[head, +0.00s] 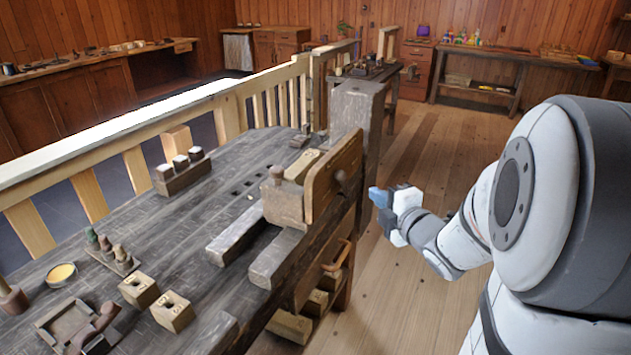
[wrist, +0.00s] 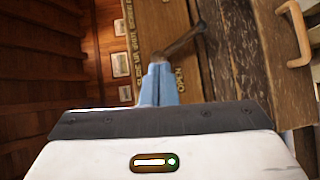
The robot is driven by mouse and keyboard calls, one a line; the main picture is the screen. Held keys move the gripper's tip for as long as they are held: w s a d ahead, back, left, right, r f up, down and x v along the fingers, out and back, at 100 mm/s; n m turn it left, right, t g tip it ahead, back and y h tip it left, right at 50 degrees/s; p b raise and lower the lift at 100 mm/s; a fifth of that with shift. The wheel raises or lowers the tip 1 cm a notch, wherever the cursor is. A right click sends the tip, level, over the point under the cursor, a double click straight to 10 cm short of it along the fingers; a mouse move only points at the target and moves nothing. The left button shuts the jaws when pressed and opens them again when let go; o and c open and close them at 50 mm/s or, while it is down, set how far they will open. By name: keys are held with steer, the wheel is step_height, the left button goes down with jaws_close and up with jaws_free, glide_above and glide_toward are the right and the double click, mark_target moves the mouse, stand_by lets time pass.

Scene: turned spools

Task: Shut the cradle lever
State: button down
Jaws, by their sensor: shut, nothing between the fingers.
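My gripper (head: 379,197) is in front of the workbench's right end, over the open floor, in the head view. Its blue fingers (wrist: 159,84) are together and empty in the wrist view. A dark rod-like handle (wrist: 180,42) shows just beyond the fingertips in the wrist view; I cannot tell whether they touch or whether it is the cradle lever. In the head view a shallow wooden holder (head: 58,320) with a dark curved piece (head: 97,326) lies at the bench's near left. I cannot tell for sure whether this is the cradle and its lever.
The workbench (head: 225,205) carries a wooden vise (head: 335,175), two numbered blocks (head: 172,311), a small rack (head: 180,172) and a round yellow-topped tin (head: 61,273). A curved wooden handle (head: 337,256) sticks out from the bench front. The floor (head: 405,290) beside the bench is clear.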

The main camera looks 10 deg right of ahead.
mark_target(330, 180)
steer(key=n+y, duration=0.1)
steer(key=s+a+f+n+y+b, duration=0.1)
steer(key=n+y, duration=0.1)
steer(key=s+f+n+y+b, duration=0.1)
steer(key=n+y, duration=0.1)
steer(key=shift+a+f+t, duration=0.25)
steer(key=shift+a+t, duration=0.05)
steer(key=shift+a, duration=0.1)
steer(key=x, duration=1)
steer(key=shift+p, duration=0.35)
steer(key=shift+a, duration=0.25)
steer(key=shift+w+r, duration=0.1)
